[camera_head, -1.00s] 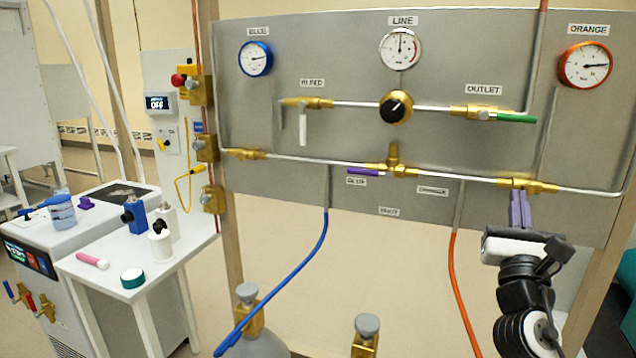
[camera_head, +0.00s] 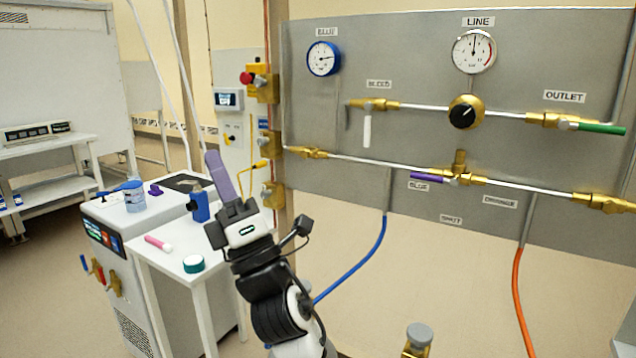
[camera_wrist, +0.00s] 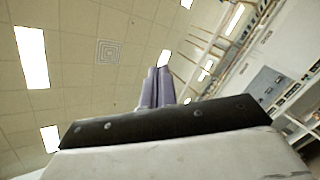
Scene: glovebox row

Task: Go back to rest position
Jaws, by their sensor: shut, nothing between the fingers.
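The fingers are together and hold nothing. In the wrist view the shut fingers (camera_wrist: 157,88) point toward the ceiling. My gripper is apart from the panel and appears in front of the white side table, hiding part of its top.
The grey gas panel (camera_head: 330,190) with gauges and valve handles fills the right. A cylinder valve (camera_head: 418,338) stands low in front.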

